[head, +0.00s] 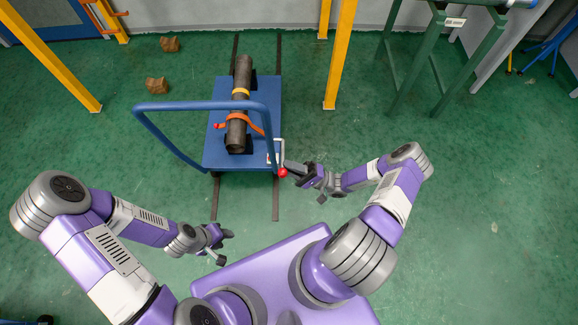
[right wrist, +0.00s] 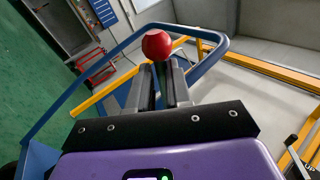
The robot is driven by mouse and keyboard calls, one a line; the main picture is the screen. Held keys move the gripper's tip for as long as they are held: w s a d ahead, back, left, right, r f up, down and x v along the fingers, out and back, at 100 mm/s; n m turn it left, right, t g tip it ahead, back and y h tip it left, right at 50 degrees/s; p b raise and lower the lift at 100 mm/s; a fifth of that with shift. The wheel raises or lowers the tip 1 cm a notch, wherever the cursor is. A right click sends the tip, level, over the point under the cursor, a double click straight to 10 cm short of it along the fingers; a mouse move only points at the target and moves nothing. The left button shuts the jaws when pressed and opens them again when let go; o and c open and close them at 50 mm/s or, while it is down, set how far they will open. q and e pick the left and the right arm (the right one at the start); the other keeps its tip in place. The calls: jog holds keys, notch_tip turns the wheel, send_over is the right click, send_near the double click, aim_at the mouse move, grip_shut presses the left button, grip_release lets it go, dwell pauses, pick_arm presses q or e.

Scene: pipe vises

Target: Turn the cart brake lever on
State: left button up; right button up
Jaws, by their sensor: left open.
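The blue cart (head: 213,150) stands on the floor at the centre of the head view. Its brake lever (head: 280,148) is a pale bent rod at the cart's near right corner, with a red ball knob (head: 283,172). My right gripper (head: 288,167) is at the knob. In the right wrist view the red knob (right wrist: 157,44) is at the tips of my right fingers (right wrist: 161,75), with a narrow gap between them. Whether they grip the knob or its rod I cannot tell.
The cart's blue push handle (head: 190,106) arches over its near side. A dark pipe (head: 237,120) with an orange strap (head: 246,121) lies on the cart. Dark floor rails (head: 276,200) run under it. Yellow posts (head: 341,55) and a green stand (head: 420,55) stand behind.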

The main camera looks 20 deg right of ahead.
jog(key=shift+o, duration=1.4)
jog(key=shift+s, duration=0.1)
jog(key=v, duration=0.7)
jog(key=shift+d+f, duration=0.15)
jog(key=shift+f, duration=0.05)
jog(key=shift+s, duration=0.1)
